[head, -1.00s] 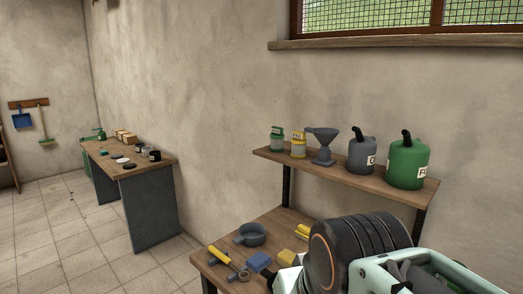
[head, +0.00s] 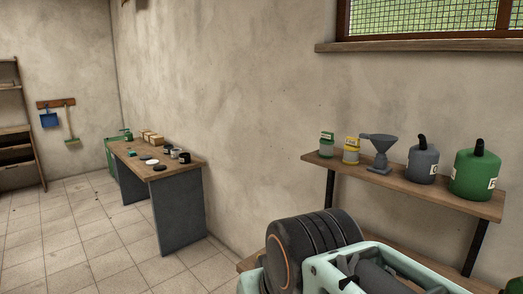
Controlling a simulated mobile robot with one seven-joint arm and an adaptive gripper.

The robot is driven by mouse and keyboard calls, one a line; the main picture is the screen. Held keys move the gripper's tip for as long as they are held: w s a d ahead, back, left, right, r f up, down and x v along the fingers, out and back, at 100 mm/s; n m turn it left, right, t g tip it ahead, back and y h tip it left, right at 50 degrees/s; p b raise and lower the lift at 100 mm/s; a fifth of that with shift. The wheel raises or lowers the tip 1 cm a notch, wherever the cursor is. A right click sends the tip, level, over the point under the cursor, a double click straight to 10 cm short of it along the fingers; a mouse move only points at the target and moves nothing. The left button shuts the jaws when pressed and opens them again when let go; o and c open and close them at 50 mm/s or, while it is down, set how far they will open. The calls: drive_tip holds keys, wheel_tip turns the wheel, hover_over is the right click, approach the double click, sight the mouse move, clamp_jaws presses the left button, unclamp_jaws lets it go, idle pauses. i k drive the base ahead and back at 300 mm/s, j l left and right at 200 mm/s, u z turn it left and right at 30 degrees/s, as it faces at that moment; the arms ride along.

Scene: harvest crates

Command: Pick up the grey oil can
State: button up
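The grey oil can (head: 423,165) stands upright on the wooden wall shelf (head: 400,183) at the right of the head view. It has a dark spout or handle on top and a pale label on its right side. My arm shows at the bottom right, below the shelf. My gripper's fingers cannot be made out.
Two small containers, one green (head: 327,145) and one yellow (head: 351,149), stand at the shelf's left end. My arm hides most of the bench below. Another table (head: 160,172) with small items stands along the wall. The tiled floor at left is clear.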

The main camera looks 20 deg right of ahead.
sight(423, 162)
drive_tip(key=i+j+u, duration=0.55)
drive_tip(key=i, duration=0.15)
drive_tip(key=i+j+u, duration=0.1)
drive_tip(key=i+u, duration=0.15)
drive_tip(key=i, duration=0.85)
drive_tip(key=i+z, duration=0.3)
drive_tip(key=i, duration=0.2)
drive_tip(key=i+j+z, duration=0.25)
drive_tip(key=i, duration=0.3)
drive_tip(key=i+l+z, duration=0.1)
drive_tip(key=i+z, duration=0.4)
drive_tip(key=z, duration=0.2)
drive_tip(key=i+z, duration=0.3)
drive_tip(key=i+l+z, duration=0.1)
drive_tip(key=z, duration=0.25)
drive_tip(key=i+z, duration=0.4)
drive_tip(key=z, duration=0.35)
drive_tip(key=i+z, duration=0.2)
drive_tip(key=z, duration=0.2)
drive_tip(key=i+z, duration=0.2)
drive_tip(key=z, duration=0.15)
drive_tip(key=i+j+z, duration=0.15)
drive_tip(key=z, duration=0.25)
drive_tip(key=i+j+z, duration=0.1)
drive_tip(key=i+z, duration=0.2)
drive_tip(key=z, duration=0.2)
drive_tip(key=i+j+z, duration=0.25)
drive_tip(key=z, duration=0.25)
drive_tip(key=i, duration=0.05)
